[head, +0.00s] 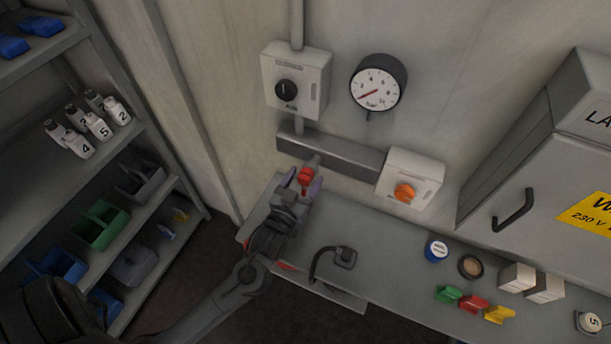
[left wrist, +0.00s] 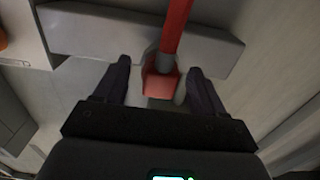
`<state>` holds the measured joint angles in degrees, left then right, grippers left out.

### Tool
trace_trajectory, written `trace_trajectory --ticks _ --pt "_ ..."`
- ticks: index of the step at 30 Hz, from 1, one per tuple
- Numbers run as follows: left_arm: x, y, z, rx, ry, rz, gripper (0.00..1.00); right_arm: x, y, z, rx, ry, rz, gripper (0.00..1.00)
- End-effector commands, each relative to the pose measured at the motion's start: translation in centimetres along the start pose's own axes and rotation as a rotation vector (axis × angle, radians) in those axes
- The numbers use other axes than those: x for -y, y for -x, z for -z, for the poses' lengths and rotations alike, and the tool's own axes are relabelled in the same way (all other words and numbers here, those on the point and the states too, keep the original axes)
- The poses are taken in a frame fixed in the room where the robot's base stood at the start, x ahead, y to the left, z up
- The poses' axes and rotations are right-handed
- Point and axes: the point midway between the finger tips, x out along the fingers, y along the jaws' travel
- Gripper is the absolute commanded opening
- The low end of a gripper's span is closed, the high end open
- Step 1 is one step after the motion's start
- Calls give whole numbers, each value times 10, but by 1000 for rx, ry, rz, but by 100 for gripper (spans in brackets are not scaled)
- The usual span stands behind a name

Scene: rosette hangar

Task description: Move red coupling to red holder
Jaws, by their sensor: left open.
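The red coupling (head: 305,175) is at the back of the grey bench, below the wall trunking. In the left wrist view it is a red tube (left wrist: 176,28) with a grey collar and a red block (left wrist: 160,84) at its near end. My left gripper (head: 303,183) is open, with one finger on each side of the red block. In the left wrist view gaps show between the block and both fingers (left wrist: 159,80). A small red holder (head: 473,303) sits on the bench at the right, between a green one and a yellow one. My right gripper is not in view.
A black hooked fixture (head: 343,257) stands on the bench right of my left arm. A switch box with an orange knob (head: 405,192) and a grey cabinet (head: 545,150) are behind.

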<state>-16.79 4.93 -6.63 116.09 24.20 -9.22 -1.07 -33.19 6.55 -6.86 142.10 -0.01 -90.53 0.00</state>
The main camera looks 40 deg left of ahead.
Motion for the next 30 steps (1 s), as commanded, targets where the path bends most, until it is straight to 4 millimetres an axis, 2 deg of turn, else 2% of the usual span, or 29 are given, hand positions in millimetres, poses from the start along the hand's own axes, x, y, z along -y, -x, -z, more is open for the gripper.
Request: trace_trajectory --ticks 30 --pt "0 0 0 -1 0 0 70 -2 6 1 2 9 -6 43"
